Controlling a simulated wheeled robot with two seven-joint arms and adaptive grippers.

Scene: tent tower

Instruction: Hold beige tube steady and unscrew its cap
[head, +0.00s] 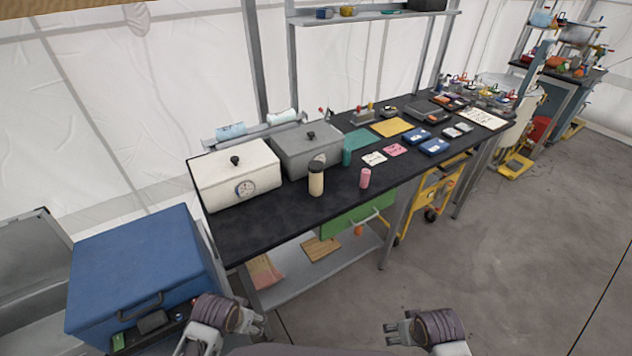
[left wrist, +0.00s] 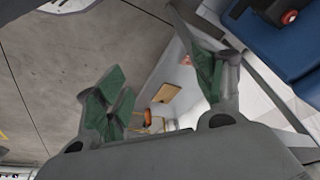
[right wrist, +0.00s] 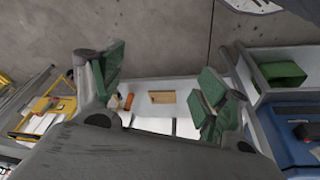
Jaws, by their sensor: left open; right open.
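The beige tube (head: 316,181) stands upright on the black bench top, with its dark cap (head: 316,167) on its upper end. It stands in front of the grey box, near the bench's front edge. My left gripper (head: 252,318) is at the bottom of the head view, open and empty, well short of the bench. My right gripper (head: 393,332) is also open and empty, low and to the right of it. The left wrist view shows the left fingers (left wrist: 160,100) spread with nothing between them. The right wrist view shows the right fingers (right wrist: 160,88) spread and empty.
A pink tube (head: 365,178) stands right of the beige tube, and a green tube (head: 347,156) behind it. A white box (head: 236,180) and grey box (head: 306,146) stand behind on the bench (head: 262,226). A blue chest (head: 140,262) is at left. Floor at right is open.

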